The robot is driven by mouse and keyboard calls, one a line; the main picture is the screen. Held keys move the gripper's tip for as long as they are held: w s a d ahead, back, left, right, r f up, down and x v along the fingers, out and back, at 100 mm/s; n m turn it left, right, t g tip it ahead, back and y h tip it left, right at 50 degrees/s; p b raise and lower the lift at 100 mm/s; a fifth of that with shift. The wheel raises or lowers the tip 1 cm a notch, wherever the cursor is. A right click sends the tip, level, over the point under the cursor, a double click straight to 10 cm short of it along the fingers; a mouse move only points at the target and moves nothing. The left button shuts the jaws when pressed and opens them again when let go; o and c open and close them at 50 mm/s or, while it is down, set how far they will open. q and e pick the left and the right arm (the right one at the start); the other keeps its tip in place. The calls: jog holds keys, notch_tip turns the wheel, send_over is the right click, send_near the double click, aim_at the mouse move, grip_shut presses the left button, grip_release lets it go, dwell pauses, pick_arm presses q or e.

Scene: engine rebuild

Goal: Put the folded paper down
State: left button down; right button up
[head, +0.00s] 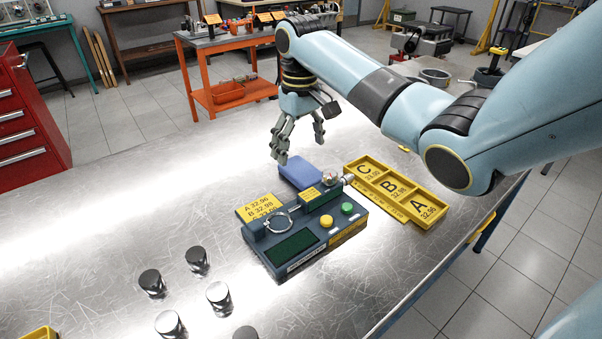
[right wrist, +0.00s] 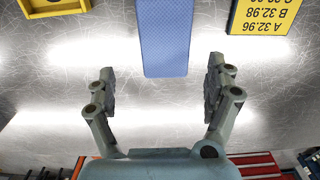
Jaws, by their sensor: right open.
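The folded paper appears to be the blue, flat, textured piece (head: 301,173) lying on the metal bench behind the measuring device. It also shows in the right wrist view (right wrist: 165,35), beyond the fingertips and between their lines. My right gripper (head: 299,147) is open and empty, above and just behind the blue piece, apart from it. Its two spread fingers also show in the right wrist view (right wrist: 161,80). My left gripper is not in view.
The dark measuring device (head: 292,242) stands in front of the blue piece. A yellow tray marked A, B, C (head: 427,223) is at right, a yellow label card (head: 251,213) at left. Several dark cylinders (head: 196,260) stand front left. The bench's left side is mostly clear.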

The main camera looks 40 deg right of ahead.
aim_at(299, 166)
jog(key=f, duration=0.5)
jog(key=shift+s+a, duration=0.2)
jog(key=shift+a, duration=0.15)
jog(key=c, duration=1.1)
jog(key=shift+c, duration=0.2)
